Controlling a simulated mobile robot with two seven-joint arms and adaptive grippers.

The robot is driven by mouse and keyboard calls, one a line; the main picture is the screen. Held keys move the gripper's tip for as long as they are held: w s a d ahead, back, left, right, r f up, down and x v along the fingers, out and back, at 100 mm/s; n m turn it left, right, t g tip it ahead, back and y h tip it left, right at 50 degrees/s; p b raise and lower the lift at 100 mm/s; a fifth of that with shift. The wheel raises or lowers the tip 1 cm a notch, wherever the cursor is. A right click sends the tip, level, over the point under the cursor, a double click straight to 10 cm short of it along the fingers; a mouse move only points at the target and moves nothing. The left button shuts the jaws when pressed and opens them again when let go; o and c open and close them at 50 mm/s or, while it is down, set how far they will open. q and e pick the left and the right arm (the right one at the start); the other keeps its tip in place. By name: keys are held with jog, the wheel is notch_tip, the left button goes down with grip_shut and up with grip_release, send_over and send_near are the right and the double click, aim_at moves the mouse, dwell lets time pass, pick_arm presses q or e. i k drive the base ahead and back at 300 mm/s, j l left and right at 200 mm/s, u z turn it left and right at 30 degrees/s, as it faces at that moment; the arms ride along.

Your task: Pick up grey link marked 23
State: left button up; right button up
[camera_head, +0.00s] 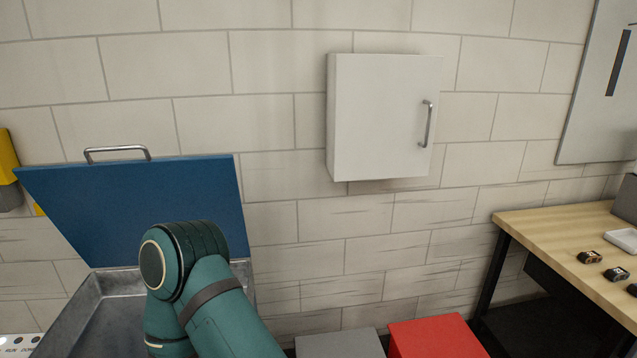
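Several small dark parts with copper-coloured and light details lie in a row on the wooden table (540,222) at the right. One small part (590,257) is farthest back and another small part (616,274) is nearer. A third is cut by the right picture edge. They are too small to read any marking, so I cannot tell whether one is the grey link marked 23. A teal link of my arm shows at the lower left, in front of an open metal box. Neither of my grippers is in view.
The metal box (84,320) has its blue lid (135,205) raised. A white wall cabinet (375,120) is shut. A grey box (340,345) and a red box (435,338) stand low at the bottom. A white tray (622,240) is on the table.

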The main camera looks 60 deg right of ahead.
aim_at(618, 273)
jog(key=z, duration=3.8)
jog(key=i+l, duration=0.3)
jog(key=i, duration=0.2)
jog(key=i+l+z, duration=0.1)
jog(key=i+l, duration=0.2)
jog(key=i, duration=0.2)
jog(key=i+l, duration=0.25)
jog(key=i, duration=0.25)
jog(key=z, duration=0.05)
